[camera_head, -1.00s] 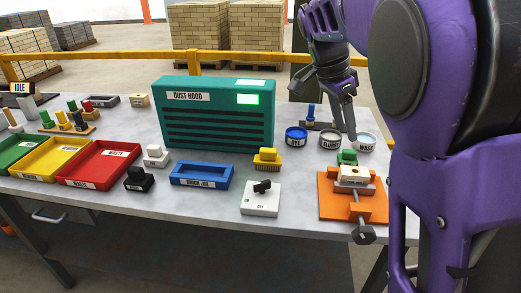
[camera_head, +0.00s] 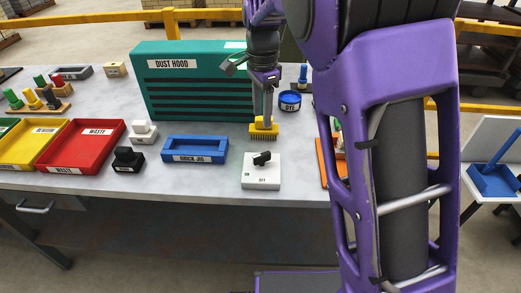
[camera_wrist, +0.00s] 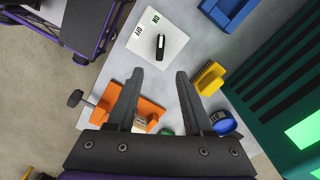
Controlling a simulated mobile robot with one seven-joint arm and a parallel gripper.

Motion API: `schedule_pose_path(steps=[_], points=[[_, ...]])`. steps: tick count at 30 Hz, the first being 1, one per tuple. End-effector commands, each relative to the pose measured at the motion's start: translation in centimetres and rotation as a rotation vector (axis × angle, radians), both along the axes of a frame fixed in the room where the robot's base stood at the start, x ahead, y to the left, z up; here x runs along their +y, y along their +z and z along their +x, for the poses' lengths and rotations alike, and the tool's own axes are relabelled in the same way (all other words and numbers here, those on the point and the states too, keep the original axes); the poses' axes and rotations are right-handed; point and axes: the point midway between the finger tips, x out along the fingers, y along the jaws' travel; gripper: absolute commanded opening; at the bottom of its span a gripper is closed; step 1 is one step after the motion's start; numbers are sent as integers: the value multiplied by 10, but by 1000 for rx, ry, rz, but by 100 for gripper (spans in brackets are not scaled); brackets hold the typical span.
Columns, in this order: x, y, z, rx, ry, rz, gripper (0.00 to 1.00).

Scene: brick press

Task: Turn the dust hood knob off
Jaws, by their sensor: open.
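The dust hood knob (camera_head: 262,158) is a black handle on a white box (camera_head: 275,178) near the table's front edge. In the wrist view, the knob (camera_wrist: 160,47) lies roughly lengthwise to the picture, ahead of the fingertips. The ON and OFF labels are beside it; I cannot tell exactly which it points to. The green dust hood (camera_head: 190,98) stands behind, with a lit green panel (camera_wrist: 303,131) in the wrist view. My gripper (camera_wrist: 158,73) is open and empty. In the head view, my gripper (camera_head: 263,117) appears above the yellow brush, behind the knob box.
A yellow brush (camera_head: 262,134) and a blue brick jig (camera_head: 195,154) lie near the box. An orange vise (camera_wrist: 148,110) is mostly hidden behind my arm in the head view. A blue cup (camera_head: 290,101) stands behind. Table is clear between jig and box.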

Motion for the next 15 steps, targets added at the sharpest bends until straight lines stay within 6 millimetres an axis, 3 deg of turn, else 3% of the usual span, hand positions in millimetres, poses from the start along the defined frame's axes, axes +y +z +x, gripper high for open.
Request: schedule_pose_path(steps=[1, 9, 15], points=[[0, -14, -1, 4, 0, -2, 51], [0, -74, -1, 4, 0, -2, 51], [-1, -111, -1, 2, 0, -2, 51]])
